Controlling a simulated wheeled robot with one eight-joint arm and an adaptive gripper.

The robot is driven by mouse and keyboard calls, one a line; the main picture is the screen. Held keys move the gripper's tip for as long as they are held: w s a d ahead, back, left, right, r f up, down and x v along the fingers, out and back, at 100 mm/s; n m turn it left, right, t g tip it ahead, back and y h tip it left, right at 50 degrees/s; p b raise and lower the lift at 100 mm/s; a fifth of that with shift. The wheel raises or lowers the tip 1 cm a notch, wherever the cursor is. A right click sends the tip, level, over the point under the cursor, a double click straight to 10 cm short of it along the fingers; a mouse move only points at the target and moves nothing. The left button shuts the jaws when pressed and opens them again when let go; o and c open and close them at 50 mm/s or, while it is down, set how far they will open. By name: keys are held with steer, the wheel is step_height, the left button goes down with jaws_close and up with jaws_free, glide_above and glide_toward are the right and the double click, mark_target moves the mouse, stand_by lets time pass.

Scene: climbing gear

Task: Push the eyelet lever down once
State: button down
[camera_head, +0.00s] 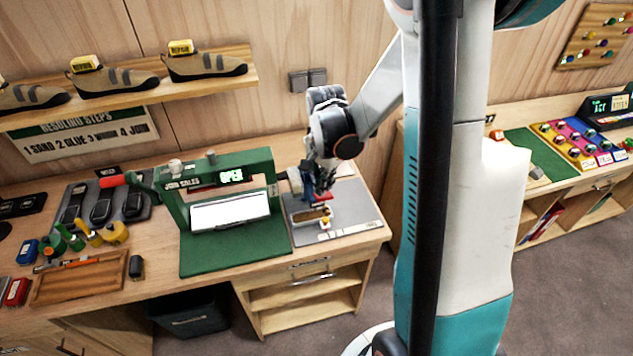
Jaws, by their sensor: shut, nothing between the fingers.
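The small eyelet station sits on a grey mat (358,203) at the right end of the workbench. A small red part, which looks like the eyelet lever (324,197), shows just below and right of my gripper's fingers. My gripper (312,192) points down over the mat, shut and empty, with blue and dark parts near its tips. I cannot tell whether the fingers touch the red part. The arm's wrist hides much of the station's back. A small brown and yellow piece (312,214) lies in front of the red part.
A green press (225,165) marked "JOIN SOLES", its display reading "OPEN", stands close left of my gripper. Shoe soles, glue bottles and a wooden tray (80,281) lie farther left. A shelf with shoes (120,88) hangs above. Another bench stands at the right.

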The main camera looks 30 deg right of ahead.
steer(key=shift+f, duration=0.1)
step_height(320, 180, down, 9)
steer(key=b, duration=0.8)
steer(key=shift+s, duration=0.25)
stand_by(0.7)
steer(key=shift+r, duration=0.2)
steer(key=shift+r+p, duration=4.15)
steer(key=shift+r, duration=2.35)
steer(key=shift+a, duration=0.1)
